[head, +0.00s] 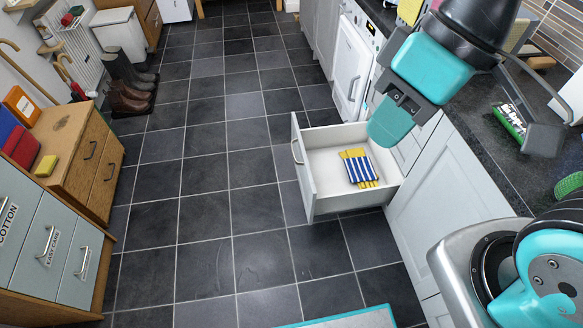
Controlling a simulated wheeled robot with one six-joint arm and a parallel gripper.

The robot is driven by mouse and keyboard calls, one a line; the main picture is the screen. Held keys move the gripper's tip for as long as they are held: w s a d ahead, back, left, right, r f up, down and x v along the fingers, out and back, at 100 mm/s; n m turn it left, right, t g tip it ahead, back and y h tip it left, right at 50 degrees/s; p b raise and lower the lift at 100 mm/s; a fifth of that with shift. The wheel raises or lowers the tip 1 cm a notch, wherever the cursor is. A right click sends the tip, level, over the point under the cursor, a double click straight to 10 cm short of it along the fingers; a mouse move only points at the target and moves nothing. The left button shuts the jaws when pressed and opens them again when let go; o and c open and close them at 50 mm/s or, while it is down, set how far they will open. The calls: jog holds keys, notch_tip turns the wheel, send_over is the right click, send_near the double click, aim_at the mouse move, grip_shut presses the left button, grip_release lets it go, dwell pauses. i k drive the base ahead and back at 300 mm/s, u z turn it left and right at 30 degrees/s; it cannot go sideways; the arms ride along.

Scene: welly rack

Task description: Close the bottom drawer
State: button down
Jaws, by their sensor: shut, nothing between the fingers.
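The white bottom drawer (320,163) stands pulled out from the cabinet row on the right, over the tiled floor. A blue, white and yellow striped item (358,168) lies inside on the right part of the drawer floor. My gripper (389,124) hangs above the drawer's back right corner, seen from above. It is shut and empty. It appears apart from the drawer and hides part of the cabinet front behind it.
A dark worktop (478,130) with a green packet (511,122) runs along the right. A white appliance (352,68) stands beyond the drawer. A wooden drawer unit (72,150) and grey-green drawers (45,245) line the left. Boots (128,98) stand behind. The floor left of the drawer is clear.

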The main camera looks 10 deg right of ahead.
aim_at(326, 188)
jog(key=u, duration=0.2)
jog(key=i, duration=1)
jog(key=u, duration=0.85)
